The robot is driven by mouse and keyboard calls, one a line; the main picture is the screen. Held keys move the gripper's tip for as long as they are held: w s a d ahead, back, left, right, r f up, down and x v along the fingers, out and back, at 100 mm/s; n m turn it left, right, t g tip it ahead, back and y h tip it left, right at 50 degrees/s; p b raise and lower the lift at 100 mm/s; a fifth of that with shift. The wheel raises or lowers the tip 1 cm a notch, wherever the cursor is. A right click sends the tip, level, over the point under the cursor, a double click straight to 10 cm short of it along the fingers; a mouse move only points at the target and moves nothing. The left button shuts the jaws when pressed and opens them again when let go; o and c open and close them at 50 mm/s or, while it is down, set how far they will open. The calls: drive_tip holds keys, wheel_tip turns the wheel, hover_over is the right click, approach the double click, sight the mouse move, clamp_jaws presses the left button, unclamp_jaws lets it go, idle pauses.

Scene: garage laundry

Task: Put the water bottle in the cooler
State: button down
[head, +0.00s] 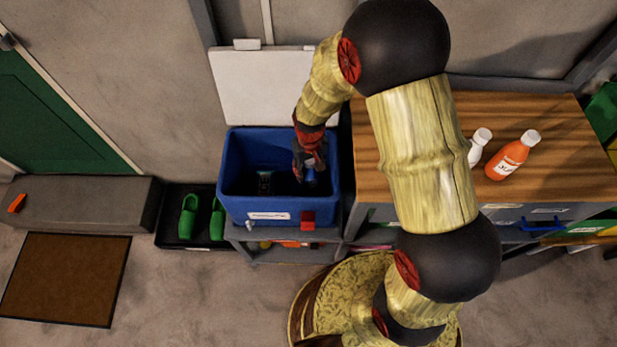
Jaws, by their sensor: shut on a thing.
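The blue cooler (236,205) stands open on a low shelf left of the wooden workbench. Its white lid (255,85) is tipped up against the wall. My gripper (309,170) points down inside the cooler's opening, near its right wall. It is shut on a bluish thing (311,178), seemingly the water bottle, of which only a small part shows. The dark fingers and the shaded interior hide the rest. I cannot tell whether the held thing touches the cooler's floor.
A dark object (264,183) lies inside the cooler, left of my gripper. An orange bottle (508,158) and a white bottle (478,146) are on the workbench (550,185). Green clogs (190,217) sit on a tray to the left. Floor in front is clear.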

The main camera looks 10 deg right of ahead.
drive_tip(key=shift+f+b, duration=0.65)
drive_tip(key=shift+f, duration=1.1)
drive_tip(key=shift+f, duration=0.3)
drive_tip(key=c, duration=1)
unclamp_jaws()
wheel_tip(320, 180, up, 13)
drive_tip(key=p, duration=0.5)
drive_tip(key=shift+f, duration=0.15)
wheel_tip(320, 180, up, 9)
drive_tip(key=d+t, duration=0.1)
drive_tip(key=d, duration=0.1)
wheel_tip(320, 180, up, 17)
drive_tip(key=m+t, duration=0.2)
drive_tip(key=t, duration=0.1)
hover_over(310, 161)
drive_tip(key=s+d, duration=0.7)
drive_tip(key=s, duration=0.3)
drive_tip(key=s+d+r+t, duration=0.1)
drive_tip(key=s+r, duration=0.3)
drive_tip(key=s, duration=0.4)
drive_tip(key=shift+d+r+t, duration=0.3)
drive_tip(key=shift+d+r, duration=0.05)
drive_tip(key=shift+d, duration=0.3)
